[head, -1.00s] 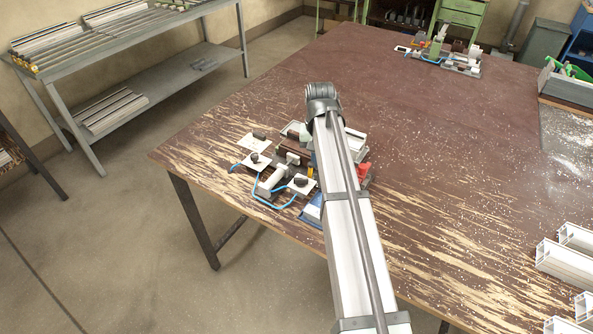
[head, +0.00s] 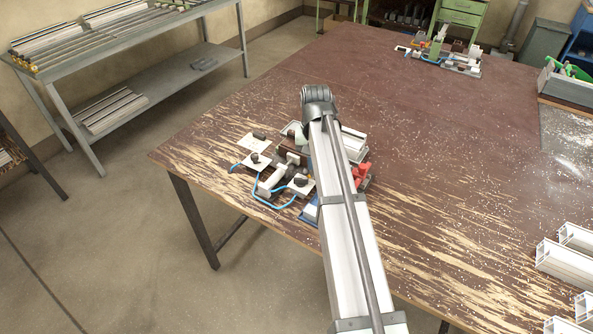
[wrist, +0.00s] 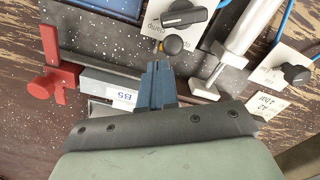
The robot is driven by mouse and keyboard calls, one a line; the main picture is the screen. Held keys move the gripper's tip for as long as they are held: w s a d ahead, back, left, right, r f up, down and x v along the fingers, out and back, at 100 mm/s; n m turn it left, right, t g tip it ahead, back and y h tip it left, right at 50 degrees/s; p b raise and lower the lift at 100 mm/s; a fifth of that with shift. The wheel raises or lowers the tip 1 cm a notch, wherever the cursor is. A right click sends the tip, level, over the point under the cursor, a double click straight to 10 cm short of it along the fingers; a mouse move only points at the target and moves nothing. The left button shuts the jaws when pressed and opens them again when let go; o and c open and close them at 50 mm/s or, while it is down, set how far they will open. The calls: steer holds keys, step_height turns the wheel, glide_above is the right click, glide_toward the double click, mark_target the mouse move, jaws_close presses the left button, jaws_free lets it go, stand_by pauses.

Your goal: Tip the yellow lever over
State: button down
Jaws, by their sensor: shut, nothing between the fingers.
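The yellow lever (wrist: 160,47) shows in the wrist view as a small yellow piece beside a round black knob, just beyond my fingertips. Most of its length cannot be made out. My gripper (wrist: 157,68) has blue fingers, which are shut and empty. The fingertips are close to the lever, but I cannot tell whether they touch it. The clamp fixture (head: 296,158) stands near the table's left corner, partly behind my arm.
A red clamp part (wrist: 58,78) is left of my fingers, near a grey block labelled B5 (wrist: 125,95). A black switch (wrist: 184,17) on a white plate and a white cylinder (wrist: 243,30) lie beyond and right. A second fixture (head: 440,55) stands far back.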

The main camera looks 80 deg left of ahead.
steer(key=shift+r, duration=0.15)
step_height(320, 180, up, 7)
steer(key=shift+w+a, duration=0.35)
steer(key=shift+w, duration=0.05)
stand_by(0.8)
stand_by(0.3)
